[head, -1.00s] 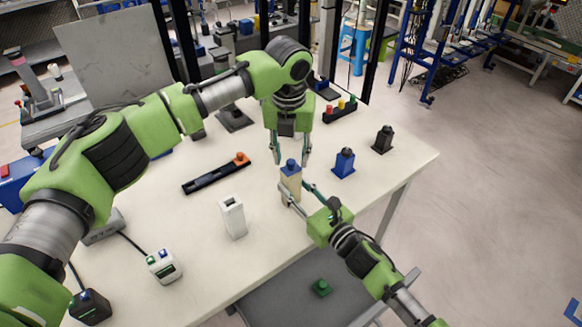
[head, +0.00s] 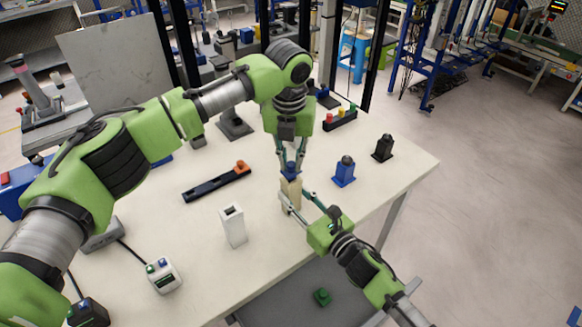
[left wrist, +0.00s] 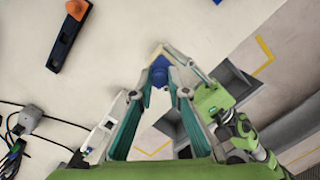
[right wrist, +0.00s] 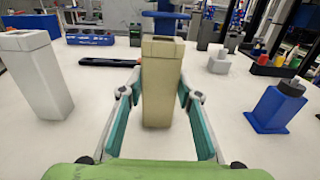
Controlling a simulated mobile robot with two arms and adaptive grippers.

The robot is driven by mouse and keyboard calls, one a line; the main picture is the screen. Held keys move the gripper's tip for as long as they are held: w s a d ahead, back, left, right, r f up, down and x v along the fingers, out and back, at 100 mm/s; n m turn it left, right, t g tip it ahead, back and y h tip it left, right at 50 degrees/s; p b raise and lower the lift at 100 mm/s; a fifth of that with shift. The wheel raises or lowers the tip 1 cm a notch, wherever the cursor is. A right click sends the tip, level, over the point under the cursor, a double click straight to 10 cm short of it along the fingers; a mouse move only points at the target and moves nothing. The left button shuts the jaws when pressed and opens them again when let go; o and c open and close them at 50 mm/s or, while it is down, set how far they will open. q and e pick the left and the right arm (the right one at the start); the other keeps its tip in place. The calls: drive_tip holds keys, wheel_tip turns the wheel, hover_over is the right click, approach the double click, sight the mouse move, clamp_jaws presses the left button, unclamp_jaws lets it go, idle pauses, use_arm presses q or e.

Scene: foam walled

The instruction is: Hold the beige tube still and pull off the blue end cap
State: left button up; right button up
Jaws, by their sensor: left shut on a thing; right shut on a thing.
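The beige tube (right wrist: 162,85) stands upright on the white table, and my right gripper (head: 297,205) is shut on its sides. The dark opening in the tube's top shows in the right wrist view. The blue end cap (head: 291,169) is between the fingertips of my left gripper (head: 291,160), which points down and is shut on it. The cap also shows in the left wrist view (left wrist: 160,72). In the right wrist view its wide blue flange (right wrist: 165,14) is above the tube, with a narrower blue part below it.
A white hollow block (head: 233,226) stands left of the tube. A blue block with a dark knob (head: 344,172) and a black one (head: 382,149) stand to the right. A black bar with an orange piece (head: 216,183) lies behind left. The front table edge is close.

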sight(292, 165)
use_arm(q)
wheel_tip(292, 165, up, 8)
drive_tip(key=shift+r, duration=0.1)
use_arm(e)
drive_tip(key=o, duration=1.2)
drive_tip(key=v, duration=1.2)
use_arm(q)
drive_tip(key=shift+s, duration=0.1)
use_arm(e)
drive_tip(key=shift+s+d+f, duration=0.1)
